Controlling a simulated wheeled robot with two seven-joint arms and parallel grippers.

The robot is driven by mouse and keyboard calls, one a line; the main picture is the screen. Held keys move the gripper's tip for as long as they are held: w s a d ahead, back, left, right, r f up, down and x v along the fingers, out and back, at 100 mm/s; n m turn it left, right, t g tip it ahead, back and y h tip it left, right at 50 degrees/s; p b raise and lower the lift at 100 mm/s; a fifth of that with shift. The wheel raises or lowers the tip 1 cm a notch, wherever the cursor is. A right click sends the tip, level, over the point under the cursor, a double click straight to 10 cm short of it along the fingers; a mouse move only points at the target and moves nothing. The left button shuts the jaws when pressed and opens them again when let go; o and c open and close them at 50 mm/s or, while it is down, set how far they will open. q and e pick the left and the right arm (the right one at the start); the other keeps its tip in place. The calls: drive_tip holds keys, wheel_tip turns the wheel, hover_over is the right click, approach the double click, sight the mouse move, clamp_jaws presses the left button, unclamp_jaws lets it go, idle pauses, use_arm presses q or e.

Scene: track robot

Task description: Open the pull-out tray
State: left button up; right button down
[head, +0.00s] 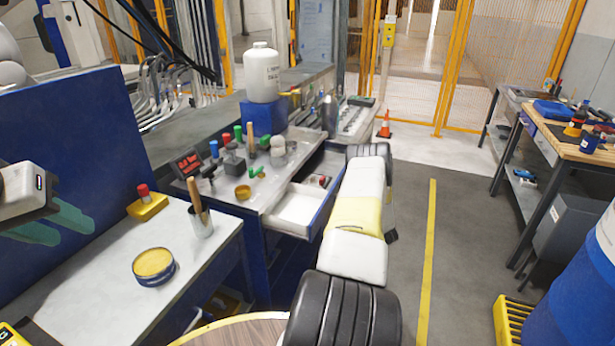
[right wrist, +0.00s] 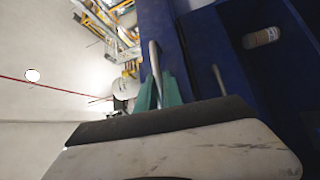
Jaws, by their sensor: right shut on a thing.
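The pull-out tray (head: 297,209), a shallow white-lined drawer with a blue front, stands partly out from the blue workbench (head: 238,193) in the head view. In the right wrist view, my right gripper (right wrist: 158,95) has its teal fingers shut on a thin grey bar handle (right wrist: 155,68) along a blue front. My white and black right forearm hides this gripper and the handle in the head view. I cannot tell there which front it holds. My left gripper (head: 50,224) is at the left edge of the head view, green fingers apart and empty.
Another open drawer (head: 327,168) holds small items behind the tray. The nearer bench carries a yellow-topped tin (head: 153,265), a cup (head: 200,221) and a yellow block with a red knob (head: 146,203). Clear floor (head: 408,215) lies right of my right arm.

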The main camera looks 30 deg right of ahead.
drive_tip(key=shift+s+d+f, duration=0.1)
drive_tip(key=shift+s+d, duration=1.1)
drive_tip(key=shift+s, duration=0.3)
drive_tip(key=c, duration=1.8)
unclamp_jaws()
drive_tip(key=shift+o, duration=0.2)
drive_tip(key=s+f, duration=0.1)
drive_tip(key=s, duration=0.6)
drive_tip(key=shift+s+a, duration=0.3)
drive_tip(key=shift+a, duration=0.05)
